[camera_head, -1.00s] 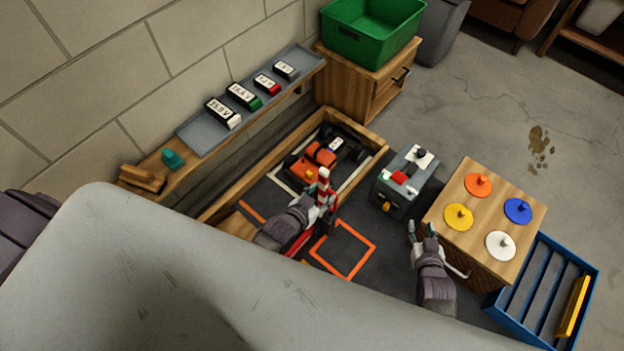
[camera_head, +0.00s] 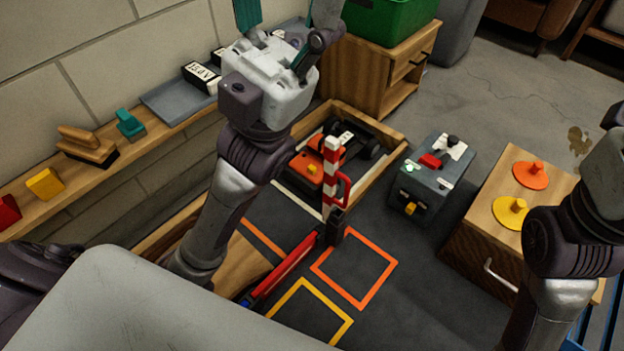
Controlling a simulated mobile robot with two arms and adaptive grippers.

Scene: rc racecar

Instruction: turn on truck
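The orange and black truck (camera_head: 308,166) sits in the wooden-framed bay, partly behind the striped post. A white label and black wheels show on it; I cannot tell whether it is on. My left gripper (camera_head: 288,12) is raised large in the foreground at the top, its teal fingers spread apart and cut off by the top edge. It appears empty. My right arm (camera_head: 568,245) comes in at the right, but its gripper is out of the picture.
A red-and-white striped post (camera_head: 331,175) with a red bar stands before the truck. A grey control box (camera_head: 432,178) and a wooden cabinet (camera_head: 490,245) stand right. A wall shelf (camera_head: 95,180) holds blocks. A green bin (camera_head: 395,18) is at the back.

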